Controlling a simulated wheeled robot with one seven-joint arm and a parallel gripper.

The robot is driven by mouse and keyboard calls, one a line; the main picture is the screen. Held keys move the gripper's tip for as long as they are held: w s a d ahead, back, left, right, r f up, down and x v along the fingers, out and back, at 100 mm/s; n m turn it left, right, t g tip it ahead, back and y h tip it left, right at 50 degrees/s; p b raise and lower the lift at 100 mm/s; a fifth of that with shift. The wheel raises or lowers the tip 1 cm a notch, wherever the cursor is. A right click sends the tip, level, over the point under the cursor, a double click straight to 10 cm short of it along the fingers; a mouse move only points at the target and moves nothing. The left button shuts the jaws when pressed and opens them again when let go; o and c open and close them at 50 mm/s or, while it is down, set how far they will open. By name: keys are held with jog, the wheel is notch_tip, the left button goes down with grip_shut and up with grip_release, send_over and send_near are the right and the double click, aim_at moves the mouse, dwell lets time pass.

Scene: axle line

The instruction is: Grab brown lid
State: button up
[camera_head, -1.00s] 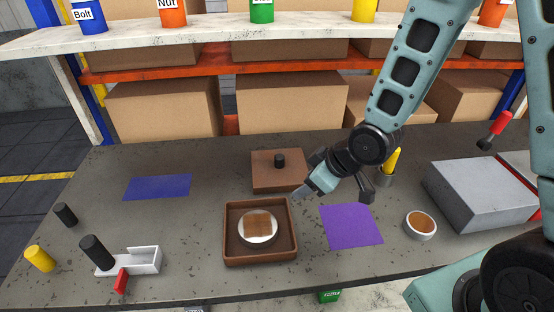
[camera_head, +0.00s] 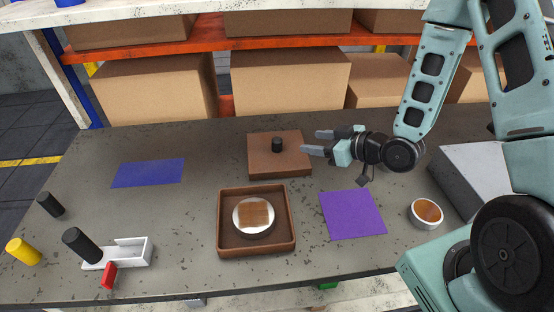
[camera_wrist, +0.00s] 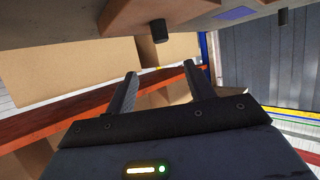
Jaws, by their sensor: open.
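The brown lid (camera_head: 262,163) is a flat square plate with a black knob (camera_head: 277,144) on top. It lies on the grey table behind the brown open box. My gripper (camera_head: 310,142) is just right of the knob, with its open fingers pointing left toward it, apart from it and empty. In the wrist view the lid (camera_wrist: 125,14) is at the top edge, and the knob (camera_wrist: 158,32) sticks out beyond my open fingers (camera_wrist: 162,85). The brown box (camera_head: 226,241) holds a round white-rimmed piece with a brown square on it (camera_head: 254,214).
A purple mat (camera_head: 352,214) and a white cup (camera_head: 426,213) are front right; a grey case (camera_head: 478,176) is far right. A blue mat (camera_head: 148,172), black and yellow cylinders, and a white holder (camera_head: 135,252) are left. Cardboard boxes (camera_head: 290,84) stand behind the table.

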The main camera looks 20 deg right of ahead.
aim_at(279, 140)
jog(key=shift+w+a+f+b, duration=0.4)
jog(key=shift+w+f+b, duration=0.15)
jog(key=shift+b, duration=2.1)
jog(key=shift+b, duration=0.6)
jog(key=x, duration=0.6)
jog(key=shift+w+a+r, duration=0.2)
jog(key=shift+a, duration=0.05)
jog(key=shift+f+p+x, duration=0.15)
jog(key=shift+p+x, duration=0.2)
jog(key=shift+x, duration=1.15)
jog(key=shift+f+p+x, duration=0.15)
jog(key=shift+p+x, duration=0.2)
jog(key=shift+x, duration=1.15)
jog(key=shift+s, duration=0.1)
jog(key=c, duration=1.1)
